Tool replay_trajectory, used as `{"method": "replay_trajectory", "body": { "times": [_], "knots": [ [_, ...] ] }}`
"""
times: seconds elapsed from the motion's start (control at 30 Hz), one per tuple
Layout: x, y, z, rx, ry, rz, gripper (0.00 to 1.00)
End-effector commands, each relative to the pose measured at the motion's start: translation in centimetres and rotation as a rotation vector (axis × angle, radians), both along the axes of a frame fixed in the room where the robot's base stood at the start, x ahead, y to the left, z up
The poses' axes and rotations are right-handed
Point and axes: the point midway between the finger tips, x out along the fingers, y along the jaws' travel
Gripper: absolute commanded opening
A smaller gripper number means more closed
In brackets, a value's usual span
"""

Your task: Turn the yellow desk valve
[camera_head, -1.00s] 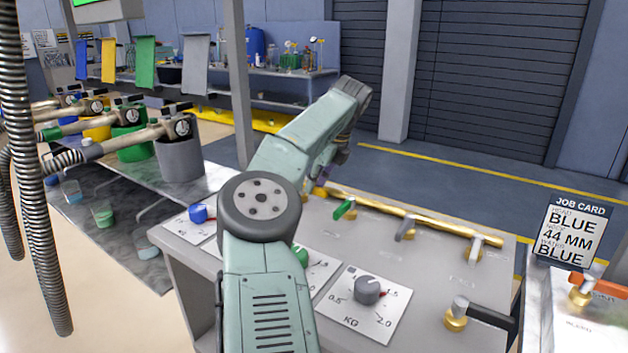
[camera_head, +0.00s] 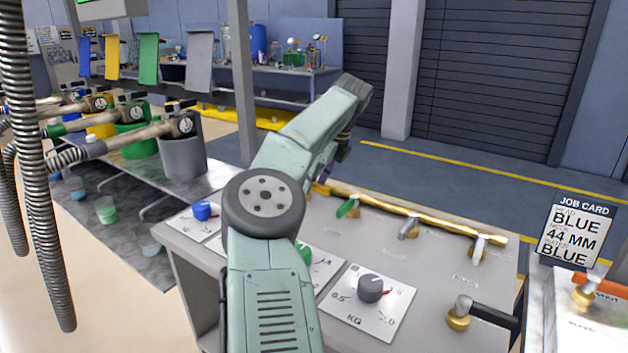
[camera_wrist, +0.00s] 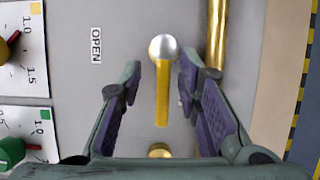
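The yellow desk valve (camera_wrist: 162,92) shows in the wrist view as a yellow lever with a round silver end, over the grey panel. My gripper (camera_wrist: 159,64) is open, with its purple-padded fingers on either side of the lever and gaps visible on both sides. A printed OPEN label (camera_wrist: 96,45) is left of the lever. A round brass piece (camera_wrist: 160,150) shows below it, between the fingers. In the head view my arm hides the valve, and only part of my gripper (camera_head: 325,172) shows behind the arm.
A brass pipe (camera_wrist: 216,35) runs close to the right finger. Green (camera_head: 348,207), grey (camera_head: 408,228) and white (camera_head: 479,247) valve levers stand along the pipe in the head view. A grey dial (camera_head: 371,287) and a black-handled valve (camera_head: 460,312) are nearer. A job card (camera_head: 575,235) stands at right.

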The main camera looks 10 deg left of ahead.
Motion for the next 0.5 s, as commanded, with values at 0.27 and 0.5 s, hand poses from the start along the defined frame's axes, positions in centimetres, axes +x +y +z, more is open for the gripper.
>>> {"method": "replay_trajectory", "body": {
  "times": [0.27,0.5],
  "knots": [
    [-0.2,-1.0,2.0,-0.001,-0.003,-0.005,0.31],
    [-0.8,-2.7,6.8,0.000,-0.004,-0.001,0.31]
  ]
}}
